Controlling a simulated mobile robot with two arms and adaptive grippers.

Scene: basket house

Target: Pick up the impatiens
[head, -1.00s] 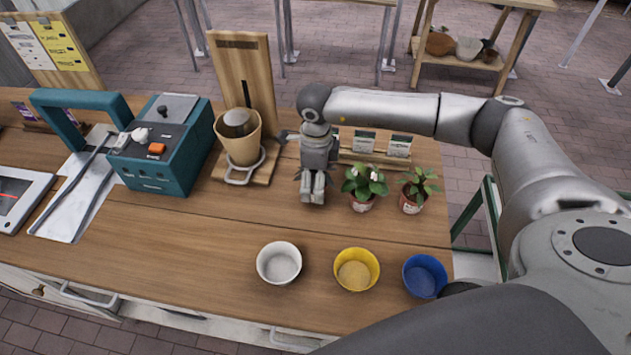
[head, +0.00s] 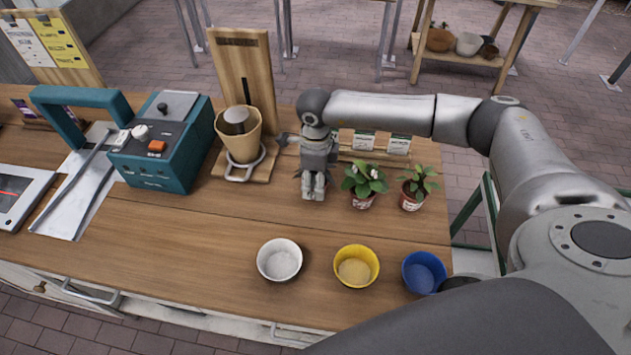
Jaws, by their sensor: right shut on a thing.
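My right gripper (head: 314,188) points down over the wooden workbench, left of two potted plants. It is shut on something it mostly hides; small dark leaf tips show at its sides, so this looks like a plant. The middle plant (head: 364,182) has broad green leaves, pale blossoms and a reddish labelled pot, and stands upright just right of the gripper, apart from it. The right plant (head: 416,188) has sparser green leaves in a similar pot. I cannot tell from the labels which plant is the impatiens. My left gripper is not in view.
White (head: 279,260), yellow (head: 356,267) and blue (head: 424,273) bowls stand along the front of the workbench (head: 190,240). A wooden stand with a tan pot (head: 240,135) and a teal device (head: 165,150) are to the left. Seed packets (head: 364,140) stand behind the plants.

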